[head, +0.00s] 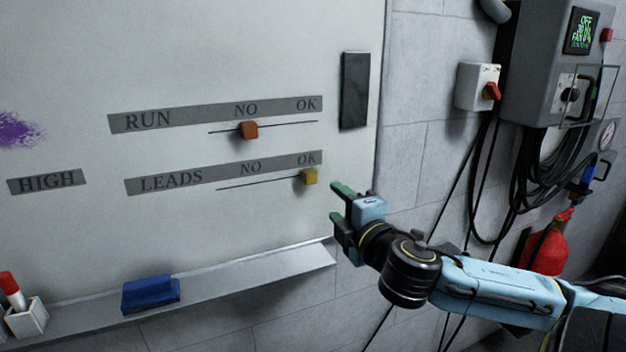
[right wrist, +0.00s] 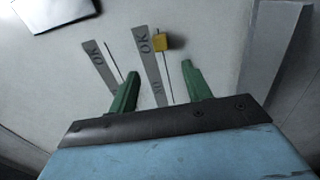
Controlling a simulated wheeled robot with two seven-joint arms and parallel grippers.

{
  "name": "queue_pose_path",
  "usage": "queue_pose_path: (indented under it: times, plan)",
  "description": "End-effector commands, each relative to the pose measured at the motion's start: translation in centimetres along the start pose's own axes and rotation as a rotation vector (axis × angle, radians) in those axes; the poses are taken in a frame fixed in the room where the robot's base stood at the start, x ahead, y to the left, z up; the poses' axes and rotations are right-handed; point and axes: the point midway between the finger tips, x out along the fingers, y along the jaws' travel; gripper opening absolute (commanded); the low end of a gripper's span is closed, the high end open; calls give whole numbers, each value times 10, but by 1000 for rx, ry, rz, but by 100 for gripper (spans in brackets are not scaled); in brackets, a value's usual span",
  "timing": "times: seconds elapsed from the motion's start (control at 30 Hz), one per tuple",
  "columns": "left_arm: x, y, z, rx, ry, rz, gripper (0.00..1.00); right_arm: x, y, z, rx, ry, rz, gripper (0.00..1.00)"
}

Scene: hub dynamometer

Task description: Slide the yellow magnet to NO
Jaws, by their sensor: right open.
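The yellow magnet (head: 310,176) sits on the board at the right end of the LEADS line, under OK. It also shows in the right wrist view (right wrist: 163,41), beside the OK lettering. The NO mark (head: 251,168) of the LEADS strip (head: 170,183) is to its left. My right gripper (head: 335,205) is open and empty, a little to the right of and below the magnet, apart from it. In the right wrist view its green fingers (right wrist: 158,84) are spread, with the magnet beyond their tips. My left gripper is not in view.
An orange-red magnet (head: 250,130) sits under NO on the RUN line above. A black bar (head: 355,90) is on the board's right edge. A blue eraser (head: 150,293) and a marker holder (head: 25,318) stand on the ledge (head: 235,277) below. The board between is clear.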

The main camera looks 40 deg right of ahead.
Motion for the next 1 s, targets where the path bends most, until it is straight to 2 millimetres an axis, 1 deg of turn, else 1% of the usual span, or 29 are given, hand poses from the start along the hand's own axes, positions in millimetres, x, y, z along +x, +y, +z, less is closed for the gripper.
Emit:
queue_pose_path:
  times: [0.7,0.9,1.0]
  plan:
    - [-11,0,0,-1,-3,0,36,94,1,1,4,-4,1,49]
    - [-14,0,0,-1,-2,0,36,116,0,1,3,-2,0,49]
    - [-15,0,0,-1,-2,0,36,122,0,1,2,-3,-1,49]
